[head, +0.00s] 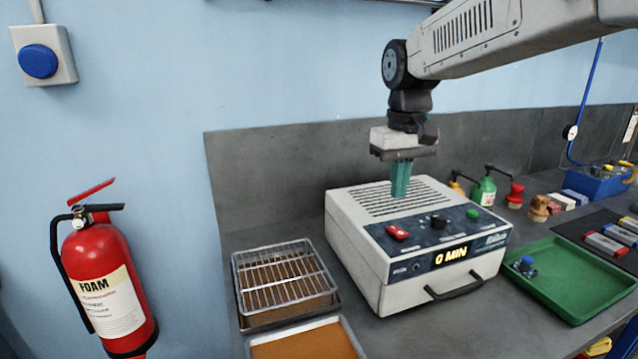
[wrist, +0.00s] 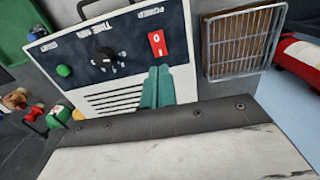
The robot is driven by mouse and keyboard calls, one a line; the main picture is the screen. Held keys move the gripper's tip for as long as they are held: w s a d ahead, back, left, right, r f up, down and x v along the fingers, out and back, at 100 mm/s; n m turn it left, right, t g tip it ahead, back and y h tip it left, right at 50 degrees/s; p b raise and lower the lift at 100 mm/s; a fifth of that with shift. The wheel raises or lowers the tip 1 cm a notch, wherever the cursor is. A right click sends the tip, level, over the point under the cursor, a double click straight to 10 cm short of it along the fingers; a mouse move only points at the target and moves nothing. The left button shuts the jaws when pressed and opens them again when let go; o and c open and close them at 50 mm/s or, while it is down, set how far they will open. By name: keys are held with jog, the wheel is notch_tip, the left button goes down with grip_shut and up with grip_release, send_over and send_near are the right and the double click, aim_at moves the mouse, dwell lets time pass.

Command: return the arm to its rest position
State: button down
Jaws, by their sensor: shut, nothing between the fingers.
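My gripper (head: 400,192) points straight down over the slotted top of a white oven box (head: 357,244) in the head view. Its green fingers are together with nothing between them. In the wrist view my gripper (wrist: 160,72) shows in front of the box's control panel (wrist: 110,45), near the red power switch (wrist: 157,44). The display on the box's front reads 0 MIN. Whether the fingertips touch the box top is hard to tell. My arm reaches in from the upper right.
A wire rack (head: 283,276) stands left of the box, with an orange-brown tray (head: 305,343) in front. A green tray (head: 570,282) holding a small blue part is at the right. Bottles (head: 483,190) stand behind. A fire extinguisher (head: 108,280) is at the left wall.

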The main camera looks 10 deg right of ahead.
jog(key=shift+g, duration=0.3)
jog(key=s+f, duration=0.1)
jog(key=s, duration=0.2)
jog(key=s+f, duration=0.1)
jog(key=shift+s+d+f, duration=0.3)
jog(key=shift+s, duration=0.1)
jog(key=s+d+f+m+t, duration=0.1)
jog(key=s+f, duration=0.1)
jog(key=s, duration=0.8)
jog(key=s+d+f+m+t, duration=0.1)
jog(key=s, duration=1)
jog(key=shift+d+f, duration=0.3)
jog(key=shift+f, duration=0.1)
